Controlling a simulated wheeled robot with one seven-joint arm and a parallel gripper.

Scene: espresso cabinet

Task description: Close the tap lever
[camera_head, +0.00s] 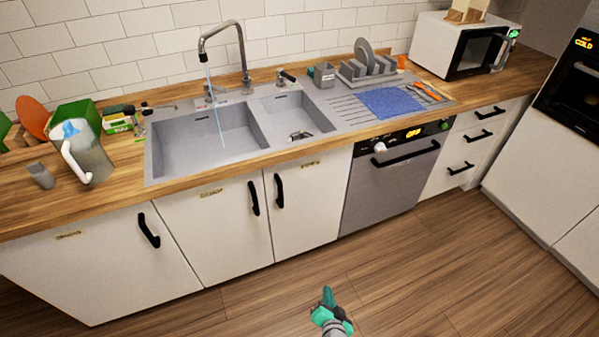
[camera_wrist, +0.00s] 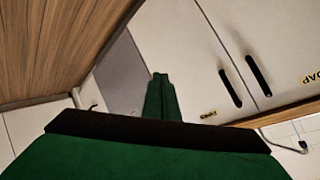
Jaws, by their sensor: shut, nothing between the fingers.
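The chrome tap (camera_head: 242,62) stands behind the sink, its spout arching to the left. A thin stream of water (camera_head: 215,108) runs from the spout into the left basin. Small chrome fittings (camera_head: 211,92) stand left of the tap base, and a dark-handled fitting (camera_head: 287,77) stands to its right. I cannot tell for sure which is the lever. My green gripper (camera_head: 328,294) is low in front of the cabinets, far from the tap, shut and empty. Its closed fingers also show in the wrist view (camera_wrist: 160,77).
The sink (camera_head: 150,160) is set in a wooden counter (camera_head: 125,188) above white cabinets (camera_head: 220,222) with black handles. A jug (camera_head: 92,160) stands left of the sink. A dish rack (camera_head: 368,68) and blue cloth (camera_head: 390,102) lie right. The floor (camera_head: 400,275) around my gripper is clear.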

